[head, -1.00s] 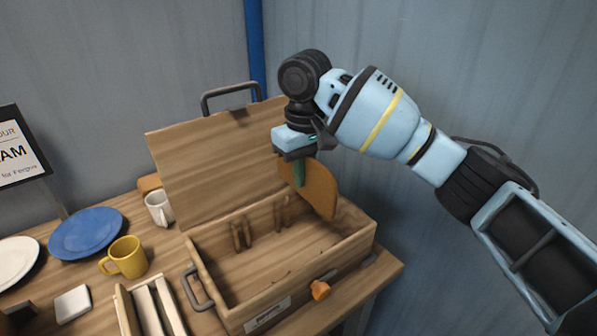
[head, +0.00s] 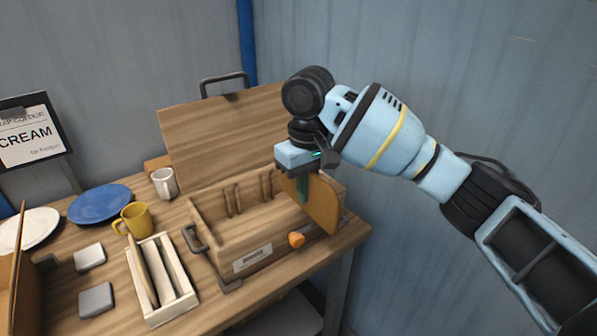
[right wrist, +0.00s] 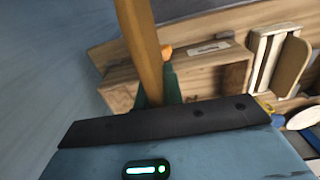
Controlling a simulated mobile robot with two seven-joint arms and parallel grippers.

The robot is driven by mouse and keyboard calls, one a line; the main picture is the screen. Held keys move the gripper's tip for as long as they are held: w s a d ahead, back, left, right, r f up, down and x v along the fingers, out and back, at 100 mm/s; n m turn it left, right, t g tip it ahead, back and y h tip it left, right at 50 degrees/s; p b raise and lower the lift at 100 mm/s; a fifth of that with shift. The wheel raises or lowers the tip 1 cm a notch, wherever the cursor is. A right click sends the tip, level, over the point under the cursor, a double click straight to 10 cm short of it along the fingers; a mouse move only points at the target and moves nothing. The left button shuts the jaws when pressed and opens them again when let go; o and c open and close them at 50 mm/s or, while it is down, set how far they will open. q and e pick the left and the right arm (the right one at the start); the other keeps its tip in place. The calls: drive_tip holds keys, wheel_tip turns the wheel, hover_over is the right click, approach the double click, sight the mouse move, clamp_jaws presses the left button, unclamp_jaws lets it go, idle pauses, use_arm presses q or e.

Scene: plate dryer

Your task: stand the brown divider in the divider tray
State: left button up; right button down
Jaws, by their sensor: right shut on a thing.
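The brown divider (head: 322,203) is a flat panel with a rounded edge, held upright at the right end of the wooden toolbox. My right gripper (head: 303,188), with green fingers, is shut on it; I cannot tell whether the panel touches the box. In the right wrist view the divider (right wrist: 139,45) is seen edge-on between the green fingertips (right wrist: 160,95). The divider tray (head: 183,288) is a pale wooden slotted tray on the table, left of and apart from the gripper. A light brown panel (head: 141,272) stands tilted in it. My left gripper is not in view.
The open toolbox (head: 245,245) has a raised lid, a side handle and an orange latch (head: 296,240). A yellow mug (head: 133,221), white mug (head: 164,183), blue plate (head: 100,204), white plate (head: 32,229) and grey blocks (head: 96,300) lie left. A brown panel (head: 30,260) stands at the left edge.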

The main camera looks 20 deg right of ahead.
sight(321, 214)
drive_tip(key=shift+m, duration=0.5)
drive_tip(key=s+f, duration=0.1)
drive_tip(key=s+d+f, duration=0.1)
drive_tip(key=f, duration=0.1)
drive_tip(key=s+d+f, duration=0.1)
drive_tip(key=shift+s+f, duration=0.2)
drive_tip(key=s+d+f+m, duration=0.2)
drive_tip(key=s+d+f, duration=0.1)
drive_tip(key=s+f, duration=0.4)
drive_tip(key=s, duration=0.3)
drive_tip(key=shift+s+m, duration=0.3)
drive_tip(key=shift+s, duration=0.05)
drive_tip(key=shift+d, duration=0.1)
drive_tip(key=shift+s, duration=0.15)
